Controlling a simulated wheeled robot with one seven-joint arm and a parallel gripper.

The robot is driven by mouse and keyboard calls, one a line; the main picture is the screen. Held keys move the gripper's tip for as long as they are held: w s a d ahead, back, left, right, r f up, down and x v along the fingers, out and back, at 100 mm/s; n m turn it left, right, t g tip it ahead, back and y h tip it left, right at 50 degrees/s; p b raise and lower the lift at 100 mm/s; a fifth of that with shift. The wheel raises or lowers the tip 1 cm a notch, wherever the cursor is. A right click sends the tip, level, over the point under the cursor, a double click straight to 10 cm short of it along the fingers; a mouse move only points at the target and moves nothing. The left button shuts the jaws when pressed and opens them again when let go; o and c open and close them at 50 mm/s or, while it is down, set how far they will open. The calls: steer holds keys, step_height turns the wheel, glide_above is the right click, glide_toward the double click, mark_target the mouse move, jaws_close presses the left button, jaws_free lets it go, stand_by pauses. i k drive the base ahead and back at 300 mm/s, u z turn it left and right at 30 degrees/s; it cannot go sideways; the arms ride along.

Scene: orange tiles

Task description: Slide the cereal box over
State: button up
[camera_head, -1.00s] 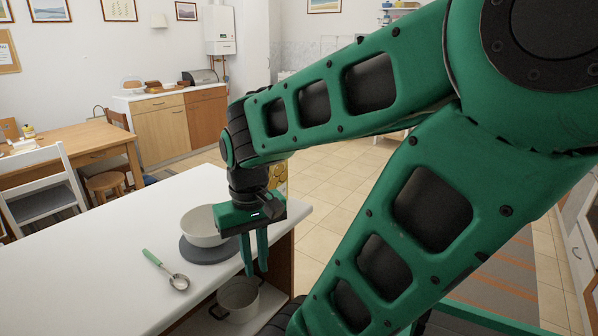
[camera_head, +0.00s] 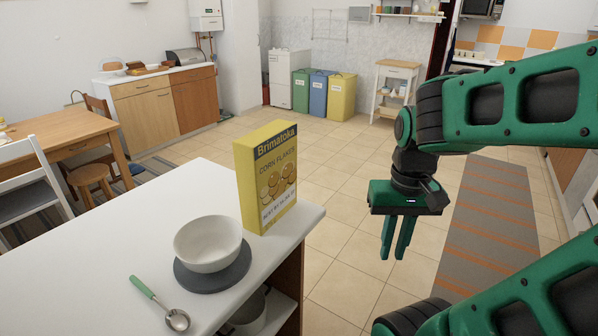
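The yellow cereal box (camera_head: 267,180), labelled "Brimatoka Corn Flakes", stands upright on the white counter (camera_head: 120,235), near its far right corner. My gripper (camera_head: 393,254) hangs pointing down to the right of the box, over the floor beyond the counter's edge. It is apart from the box. Its two green fingers are close together with a narrow gap showing between them, and nothing is seen between them.
A white bowl (camera_head: 208,243) sits on a round grey mat (camera_head: 238,277) in front of the box. A pot (camera_head: 249,314) stands on the shelf below. The counter's left part is bare.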

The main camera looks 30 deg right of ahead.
mark_target(264, 158)
steer(key=z, duration=0.05)
steer(key=k, duration=0.5)
steer(key=z, duration=1.25)
steer(key=i, duration=1.55)
steer(key=u, duration=0.6)
